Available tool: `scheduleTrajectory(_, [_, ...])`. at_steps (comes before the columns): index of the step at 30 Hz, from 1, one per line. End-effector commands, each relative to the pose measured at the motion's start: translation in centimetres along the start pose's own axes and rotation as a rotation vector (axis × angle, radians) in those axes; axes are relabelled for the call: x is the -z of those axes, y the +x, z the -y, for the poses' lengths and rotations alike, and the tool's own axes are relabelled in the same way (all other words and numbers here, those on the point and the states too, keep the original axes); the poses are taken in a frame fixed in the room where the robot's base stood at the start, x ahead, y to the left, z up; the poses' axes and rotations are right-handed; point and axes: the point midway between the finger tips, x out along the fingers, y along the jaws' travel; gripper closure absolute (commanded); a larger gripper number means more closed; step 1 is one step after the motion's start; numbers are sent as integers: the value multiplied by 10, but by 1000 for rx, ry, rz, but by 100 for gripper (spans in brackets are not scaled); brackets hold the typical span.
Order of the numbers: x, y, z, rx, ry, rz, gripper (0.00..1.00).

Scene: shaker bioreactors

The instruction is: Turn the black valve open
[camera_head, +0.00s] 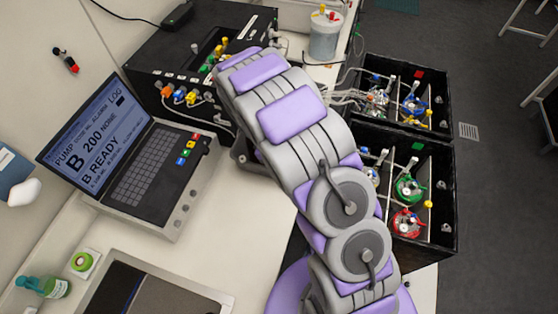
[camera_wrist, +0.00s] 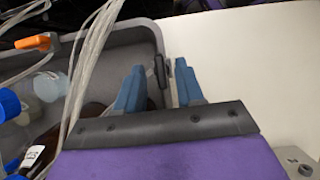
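In the wrist view, a small dark upright piece that looks like the black valve handle (camera_wrist: 160,71) stands at the right wall of a grey tray. My gripper (camera_wrist: 159,84) has two blue fingers, one on each side of this piece. The fingers are apart, with a narrow gap visible on both sides of it, so the gripper is open. I cannot tell how deep the piece sits between the fingertips. In the head view, my arm covers the middle of the scene, and neither the fingers nor this valve can be made out.
The grey tray (camera_wrist: 95,62) holds bottles, and pale tubes (camera_wrist: 88,60) cross close to the left finger. A laptop (camera_head: 150,165) and a black control box (camera_head: 175,60) stand left of my arm. Black crates (camera_head: 440,150) with flasks stand right. White surface lies clear right of the fingers.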

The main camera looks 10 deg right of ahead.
Motion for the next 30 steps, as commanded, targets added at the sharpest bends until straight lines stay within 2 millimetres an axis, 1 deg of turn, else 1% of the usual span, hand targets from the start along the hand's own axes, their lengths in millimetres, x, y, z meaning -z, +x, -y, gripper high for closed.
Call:
scheduleTrajectory(2, [1, -6, -1, -3, 0, -2, 63])
scheduleTrajectory(5, [1, -19, -1, -4, 0, -3, 63])
scheduleTrajectory(8, [2, -39, -1, -5, 0, -5, 63])
scheduleTrajectory(15, [2, -93, -1, -5, 0, -4, 63])
scheduleTrajectory(21, [3, -136, -2, -5, 0, -5, 63])
scheduleTrajectory(27, [2, -163, -1, -2, 0, -1, 63])
scheduleTrajectory(30, [2, -170, -1, -1, 0, -1, 63])
